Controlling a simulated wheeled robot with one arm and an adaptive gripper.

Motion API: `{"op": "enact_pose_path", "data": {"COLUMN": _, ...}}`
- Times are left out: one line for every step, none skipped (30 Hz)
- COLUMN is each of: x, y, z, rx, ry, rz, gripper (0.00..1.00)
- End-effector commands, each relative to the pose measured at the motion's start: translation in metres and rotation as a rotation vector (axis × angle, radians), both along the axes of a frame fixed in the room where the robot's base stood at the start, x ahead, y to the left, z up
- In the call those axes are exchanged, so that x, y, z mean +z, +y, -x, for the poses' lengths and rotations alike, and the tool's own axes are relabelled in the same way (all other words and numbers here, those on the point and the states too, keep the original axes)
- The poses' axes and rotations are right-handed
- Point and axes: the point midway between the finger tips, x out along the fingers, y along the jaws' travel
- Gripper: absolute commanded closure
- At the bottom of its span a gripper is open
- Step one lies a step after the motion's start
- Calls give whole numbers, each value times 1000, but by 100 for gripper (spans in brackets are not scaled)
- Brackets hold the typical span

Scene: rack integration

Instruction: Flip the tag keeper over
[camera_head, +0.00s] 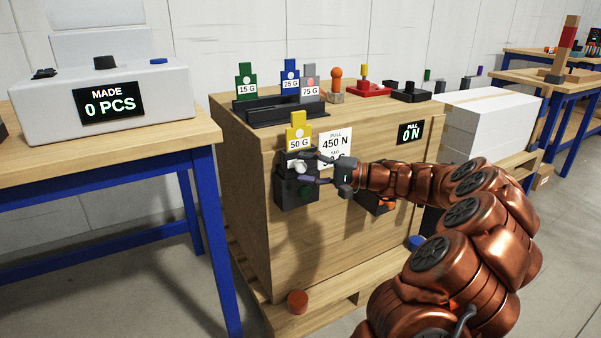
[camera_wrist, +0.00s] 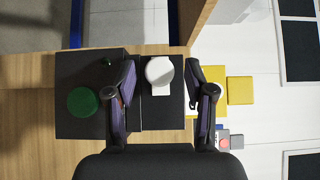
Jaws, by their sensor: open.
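A black box with a green button (camera_head: 305,193) is mounted on the front of the wooden crate. The yellow 50 G tag (camera_head: 298,132) stands upright at its top; yellow also shows right of the box in the wrist view (camera_wrist: 240,90). A white rounded piece with a short tab (camera_wrist: 160,72), which looks like the tag keeper, sits on the black box; in the head view it is partly hidden by my fingers (camera_head: 299,166). My gripper (camera_head: 317,167) is open, with one finger on either side of the white piece in the wrist view (camera_wrist: 161,85). Contact cannot be told.
The wooden crate (camera_head: 240,170) carries a black rack with green, blue and grey tags (camera_head: 283,112). A "450 N" sign (camera_head: 335,147) is close beside my gripper. A counter box (camera_head: 110,95) stands on the left table. A red-brown cylinder (camera_head: 297,301) is low at the crate's front.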

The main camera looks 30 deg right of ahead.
Motion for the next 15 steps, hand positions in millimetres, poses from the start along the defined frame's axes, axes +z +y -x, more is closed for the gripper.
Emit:
{"op": "enact_pose_path", "data": {"x": -2, "y": 4, "z": -4, "rx": 2, "ry": 1, "rz": 1, "gripper": 46}}
{"op": "enact_pose_path", "data": {"x": -2, "y": 5, "z": -6, "rx": 1, "ry": 1, "rz": 1, "gripper": 46}}
{"op": "enact_pose_path", "data": {"x": -1, "y": 7, "z": -8, "rx": 2, "ry": 1, "rz": 1, "gripper": 46}}
{"op": "enact_pose_path", "data": {"x": -1, "y": 8, "z": -9, "rx": 2, "ry": 1, "rz": 1, "gripper": 46}}
{"op": "enact_pose_path", "data": {"x": -1, "y": 9, "z": -10, "rx": 2, "ry": 1, "rz": 1, "gripper": 46}}
{"op": "enact_pose_path", "data": {"x": -1, "y": 10, "z": -11, "rx": 2, "ry": 1, "rz": 1, "gripper": 46}}
{"op": "enact_pose_path", "data": {"x": -1, "y": 11, "z": -12, "rx": 2, "ry": 1, "rz": 1, "gripper": 46}}
{"op": "enact_pose_path", "data": {"x": -1, "y": 11, "z": -12, "rx": 2, "ry": 1, "rz": 0, "gripper": 46}}
{"op": "enact_pose_path", "data": {"x": 0, "y": 11, "z": -12, "rx": 2, "ry": 1, "rz": 0, "gripper": 46}}
{"op": "enact_pose_path", "data": {"x": 0, "y": 11, "z": -12, "rx": 2, "ry": 1, "rz": 0, "gripper": 46}}
{"op": "enact_pose_path", "data": {"x": 0, "y": 11, "z": -12, "rx": 2, "ry": 1, "rz": 0, "gripper": 46}}
{"op": "enact_pose_path", "data": {"x": 0, "y": 11, "z": -12, "rx": 2, "ry": 1, "rz": 0, "gripper": 46}}
{"op": "enact_pose_path", "data": {"x": 0, "y": 11, "z": -12, "rx": 2, "ry": 1, "rz": 0, "gripper": 46}}
{"op": "enact_pose_path", "data": {"x": 0, "y": 11, "z": -12, "rx": 2, "ry": 1, "rz": 0, "gripper": 46}}
{"op": "enact_pose_path", "data": {"x": 0, "y": 11, "z": -12, "rx": 2, "ry": 1, "rz": 0, "gripper": 48}}
